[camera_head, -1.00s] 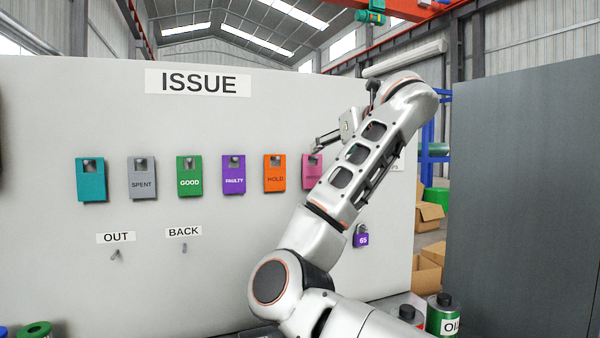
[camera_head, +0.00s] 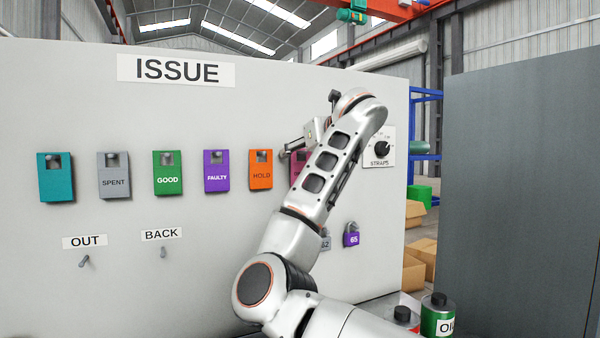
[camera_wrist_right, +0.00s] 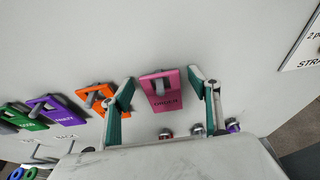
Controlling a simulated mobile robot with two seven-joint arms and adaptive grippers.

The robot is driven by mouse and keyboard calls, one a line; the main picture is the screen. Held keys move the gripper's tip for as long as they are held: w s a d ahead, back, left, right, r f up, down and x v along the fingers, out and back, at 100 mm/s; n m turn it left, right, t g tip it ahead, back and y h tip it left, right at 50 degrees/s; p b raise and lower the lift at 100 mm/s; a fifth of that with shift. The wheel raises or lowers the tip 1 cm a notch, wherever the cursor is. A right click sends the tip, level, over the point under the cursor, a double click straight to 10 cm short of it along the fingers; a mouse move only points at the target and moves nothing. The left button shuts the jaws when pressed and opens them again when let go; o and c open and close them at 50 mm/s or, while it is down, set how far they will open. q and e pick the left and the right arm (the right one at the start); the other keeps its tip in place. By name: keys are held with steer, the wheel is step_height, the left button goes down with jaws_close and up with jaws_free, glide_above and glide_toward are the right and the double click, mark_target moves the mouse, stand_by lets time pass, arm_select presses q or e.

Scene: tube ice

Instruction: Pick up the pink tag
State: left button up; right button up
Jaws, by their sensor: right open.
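The pink tag (camera_wrist_right: 163,91) hangs on the panel and shows whole in the right wrist view, with dark lettering too small to read surely. In the head view the pink tag (camera_head: 296,170) is mostly hidden behind my right arm. My right gripper (camera_wrist_right: 161,82) is open and empty, with one green-padded finger on each side of the tag. In the head view my right gripper (camera_head: 291,150) is at the tag's upper part. I cannot tell whether a finger touches it. My left gripper is not in view.
The orange HOLD tag (camera_head: 261,170) hangs close left of the pink one, then the purple FAULTY tag (camera_head: 216,171) and several more. A STRAPS dial (camera_head: 381,148) is at right. Padlocks, including a purple one (camera_head: 351,234), hang below.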

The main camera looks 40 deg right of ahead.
steer(key=shift+w+r, duration=0.1)
steer(key=c, duration=1)
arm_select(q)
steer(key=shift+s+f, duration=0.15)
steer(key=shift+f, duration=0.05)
arm_select(e)
steer(key=shift+o, duration=0.2)
steer(key=shift+r, duration=0.4)
arm_select(q)
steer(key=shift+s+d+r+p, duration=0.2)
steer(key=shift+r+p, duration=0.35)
steer(key=shift+p, duration=0.35)
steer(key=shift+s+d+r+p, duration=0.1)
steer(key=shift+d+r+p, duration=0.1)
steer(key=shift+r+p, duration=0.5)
arm_select(e)
steer(key=s+a, duration=0.2)
steer(key=s, duration=0.6)
steer(key=s+a, duration=0.3)
steer(key=s, duration=0.6)
steer(key=shift+a+r, duration=0.2)
steer(key=shift+r, duration=0.1)
